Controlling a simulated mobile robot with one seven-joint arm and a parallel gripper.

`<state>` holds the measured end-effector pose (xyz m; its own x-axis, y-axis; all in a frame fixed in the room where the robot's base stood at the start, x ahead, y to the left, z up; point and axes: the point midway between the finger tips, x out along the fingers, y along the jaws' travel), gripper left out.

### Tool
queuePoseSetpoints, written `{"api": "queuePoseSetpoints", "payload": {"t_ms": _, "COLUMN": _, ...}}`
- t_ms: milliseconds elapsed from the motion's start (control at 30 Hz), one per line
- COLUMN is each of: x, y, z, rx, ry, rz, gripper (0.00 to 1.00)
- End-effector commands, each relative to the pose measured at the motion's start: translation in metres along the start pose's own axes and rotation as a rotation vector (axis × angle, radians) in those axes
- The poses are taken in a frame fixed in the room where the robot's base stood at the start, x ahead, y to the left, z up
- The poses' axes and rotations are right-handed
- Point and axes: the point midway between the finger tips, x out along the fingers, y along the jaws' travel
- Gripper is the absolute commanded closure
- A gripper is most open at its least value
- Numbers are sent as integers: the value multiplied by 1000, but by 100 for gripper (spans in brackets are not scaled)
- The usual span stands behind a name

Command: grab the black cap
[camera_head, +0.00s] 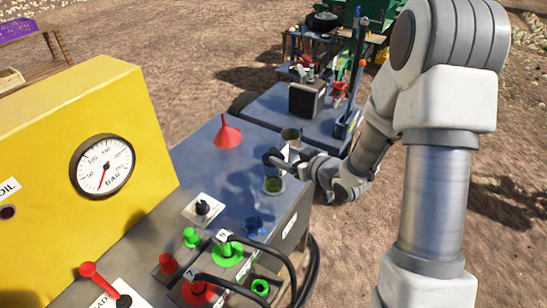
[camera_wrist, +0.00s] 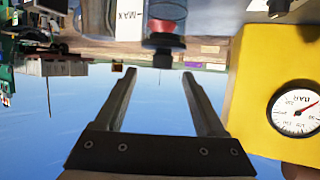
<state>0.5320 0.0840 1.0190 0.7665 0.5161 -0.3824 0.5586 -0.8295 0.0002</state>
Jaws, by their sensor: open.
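In the wrist view, which is upside down, a black cap (camera_wrist: 163,58) sits at the end of a clear cylinder (camera_wrist: 166,18) with red inside. My gripper (camera_wrist: 158,75) is open and empty. Its two fingers point toward the cap, which shows in the gap just beyond the fingertips. The cap cannot be told apart from the dark gripper parts there.
A yellow panel with a gauge (camera_head: 103,166) stands at left. A red funnel (camera_head: 228,133) and a metal cup (camera_head: 291,136) are behind the gripper. A black knob (camera_head: 203,207) on a white plate, coloured fittings and black hoses are in front.

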Motion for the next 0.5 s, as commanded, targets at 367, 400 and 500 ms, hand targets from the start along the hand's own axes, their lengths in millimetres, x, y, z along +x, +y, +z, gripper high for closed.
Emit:
{"api": "queuePoseSetpoints", "payload": {"t_ms": 367, "x": 37, "y": -4, "z": -1, "rx": 0, "ry": -1, "rz": -3, "gripper": 28}}
{"api": "queuePoseSetpoints", "payload": {"t_ms": 400, "x": 42, "y": -6, "z": -2, "rx": 0, "ry": -1, "rz": -4, "gripper": 28}}
{"api": "queuePoseSetpoints", "payload": {"t_ms": 500, "x": 54, "y": -4, "z": -1, "rx": 0, "ry": -1, "rz": -1, "gripper": 28}}
